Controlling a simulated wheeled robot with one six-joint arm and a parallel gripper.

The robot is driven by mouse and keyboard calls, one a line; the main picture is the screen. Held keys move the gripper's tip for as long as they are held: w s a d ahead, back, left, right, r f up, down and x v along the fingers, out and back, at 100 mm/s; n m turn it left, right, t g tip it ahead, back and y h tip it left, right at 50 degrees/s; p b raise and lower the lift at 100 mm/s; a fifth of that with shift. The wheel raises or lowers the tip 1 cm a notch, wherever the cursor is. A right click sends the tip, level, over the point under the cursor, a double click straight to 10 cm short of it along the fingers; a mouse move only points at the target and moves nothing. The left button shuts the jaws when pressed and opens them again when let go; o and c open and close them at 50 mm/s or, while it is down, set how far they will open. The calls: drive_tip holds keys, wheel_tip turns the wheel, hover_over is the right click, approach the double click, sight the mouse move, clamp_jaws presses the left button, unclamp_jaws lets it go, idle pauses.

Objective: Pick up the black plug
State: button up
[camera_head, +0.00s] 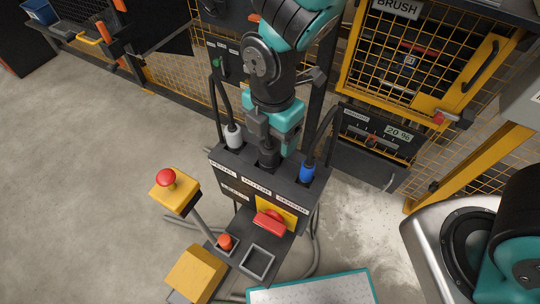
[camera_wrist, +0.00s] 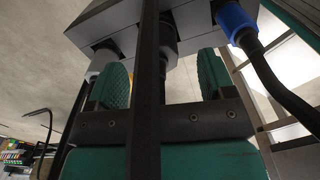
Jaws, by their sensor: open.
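The black plug (camera_head: 267,158) stands in the middle socket of the dark socket box (camera_head: 232,180), under my gripper (camera_head: 273,138). In the wrist view the black plug (camera_wrist: 168,45) shows behind its dark cable, which runs up the middle of the picture. My gripper (camera_wrist: 162,80) is open, with one teal finger on each side of the cable line. The fingers look apart from the plug. In the head view my wrist and fingers hide the plug's upper part.
A white plug (camera_head: 233,138) is left of the black plug and a blue plug (camera_head: 308,172) right of it, both with standing cables. A red switch (camera_head: 270,222) is on the box front. A red-topped button post (camera_head: 166,179) stands left. Yellow mesh fencing is behind.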

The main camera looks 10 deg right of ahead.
sight(270, 146)
drive_tip(key=f, duration=0.5)
drive_tip(key=shift+s+a+p, duration=0.15)
drive_tip(key=shift+a+p, duration=0.15)
drive_tip(key=shift+p, duration=0.05)
drive_tip(key=c, duration=1.1)
drive_tip(key=shift+o, duration=0.2)
